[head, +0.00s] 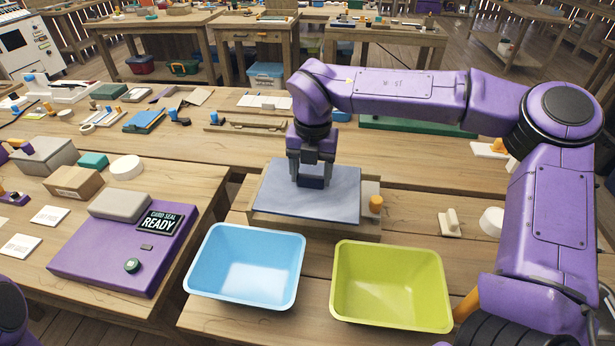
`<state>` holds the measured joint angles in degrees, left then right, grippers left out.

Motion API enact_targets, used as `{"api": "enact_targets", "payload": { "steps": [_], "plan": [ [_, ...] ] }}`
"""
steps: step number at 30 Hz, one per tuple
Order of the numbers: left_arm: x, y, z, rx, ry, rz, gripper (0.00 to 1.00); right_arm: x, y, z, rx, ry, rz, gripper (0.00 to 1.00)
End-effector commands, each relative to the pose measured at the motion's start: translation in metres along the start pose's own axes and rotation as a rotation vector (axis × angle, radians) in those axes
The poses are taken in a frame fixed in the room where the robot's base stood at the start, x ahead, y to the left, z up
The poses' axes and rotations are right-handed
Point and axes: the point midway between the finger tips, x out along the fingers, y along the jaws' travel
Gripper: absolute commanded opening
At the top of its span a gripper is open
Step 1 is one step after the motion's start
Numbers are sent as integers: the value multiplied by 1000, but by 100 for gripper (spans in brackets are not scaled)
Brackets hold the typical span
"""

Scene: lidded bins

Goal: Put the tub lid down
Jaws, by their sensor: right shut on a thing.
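My right gripper (312,178) points down and is shut on the dark handle in the middle of a flat grey-blue lid (280,205). The lid is level, over a low wooden stand (370,216) behind the tubs. I cannot tell whether it touches the stand or hangs just above it. The open blue tub (205,262) stands in front of the lid and to its left. The open yellow-green tub (437,275) stands to the right of the blue one. Both tubs look empty. My left gripper is not in view.
A purple machine (85,258) with a "READY" display stands on the left table. An orange knob (376,204) is close to the lid's right edge. A cream block (450,223) and a white round piece (491,222) lie further right. The back bench holds tools and parts.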

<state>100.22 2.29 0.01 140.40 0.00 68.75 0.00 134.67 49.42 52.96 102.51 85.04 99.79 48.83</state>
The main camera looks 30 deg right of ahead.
Motion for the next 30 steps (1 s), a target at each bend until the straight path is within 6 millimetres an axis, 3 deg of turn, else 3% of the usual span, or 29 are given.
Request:
{"api": "enact_targets", "payload": {
  "steps": [3,9,13,18,26,27,29,30],
  "plan": [
    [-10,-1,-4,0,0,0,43,27,10,30,-1,15,-17,17],
    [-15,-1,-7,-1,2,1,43,58,16,58,-1,19,-20,17],
    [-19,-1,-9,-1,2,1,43,70,15,68,2,20,-20,17],
    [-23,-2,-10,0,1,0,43,99,17,69,-1,20,-19,17],
    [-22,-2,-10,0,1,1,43,103,17,69,1,19,-18,17],
    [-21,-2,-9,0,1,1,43,104,17,69,1,19,-18,66],
    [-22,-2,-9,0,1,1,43,103,16,70,2,19,-18,86],
    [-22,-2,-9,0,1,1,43,103,16,70,2,19,-18,88]
  ]
}}
